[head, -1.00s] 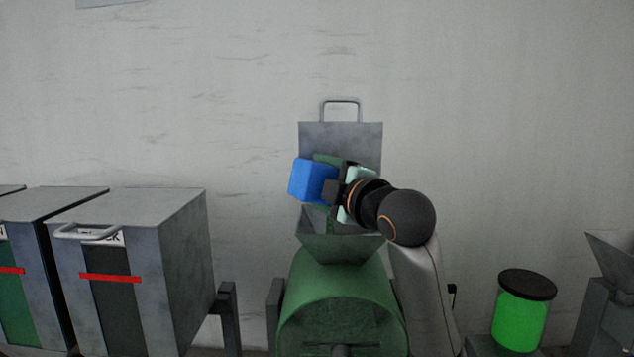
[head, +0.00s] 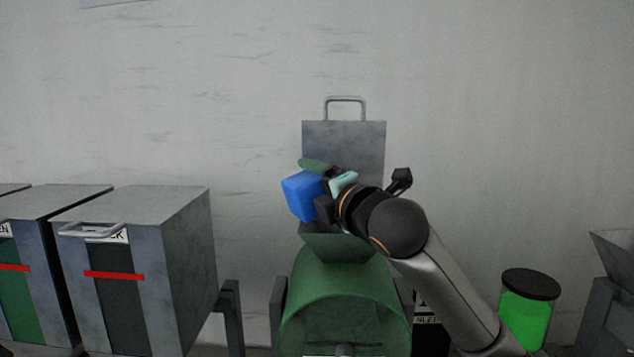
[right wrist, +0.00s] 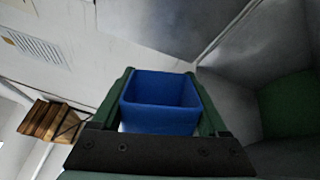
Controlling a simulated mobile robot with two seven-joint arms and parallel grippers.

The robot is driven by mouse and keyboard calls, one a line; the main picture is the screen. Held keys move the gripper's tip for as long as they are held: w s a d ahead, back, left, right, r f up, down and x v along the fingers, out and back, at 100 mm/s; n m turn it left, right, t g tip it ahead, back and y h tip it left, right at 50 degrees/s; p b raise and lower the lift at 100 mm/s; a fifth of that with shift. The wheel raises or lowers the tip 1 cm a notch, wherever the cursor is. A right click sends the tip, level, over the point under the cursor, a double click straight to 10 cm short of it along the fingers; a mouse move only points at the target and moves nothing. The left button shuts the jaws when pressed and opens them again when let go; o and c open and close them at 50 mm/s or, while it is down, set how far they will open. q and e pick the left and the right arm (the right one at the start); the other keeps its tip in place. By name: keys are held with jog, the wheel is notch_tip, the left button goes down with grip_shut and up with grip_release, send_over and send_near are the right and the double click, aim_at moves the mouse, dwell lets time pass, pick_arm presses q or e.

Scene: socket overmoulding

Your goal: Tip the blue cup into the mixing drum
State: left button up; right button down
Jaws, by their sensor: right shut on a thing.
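The blue cup (head: 302,196) is held tilted above the funnel-shaped hopper (head: 338,246) of the green mixing drum (head: 345,290). My right gripper (head: 320,181) is shut on the cup. In the right wrist view the cup (right wrist: 160,101) sits between the green fingers (right wrist: 161,100), and its inside looks empty where it shows. Part of the hopper mouth is hidden behind my arm in the head view. The grey hopper lid (head: 343,146) stands open behind the cup. My left gripper is not in view.
Grey bins (head: 185,250) with red stripes stand at the left. A green jar with a dark lid (head: 528,308) stands at the right, near another grey hopper (head: 612,270).

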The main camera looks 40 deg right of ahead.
jog(key=a+n, duration=0.3)
jog(key=shift+w+f, duration=0.2)
jog(key=shift+f, duration=0.15)
jog(key=shift+a+f, duration=0.1)
jog(key=shift+f, duration=0.05)
jog(key=shift+n, duration=0.3)
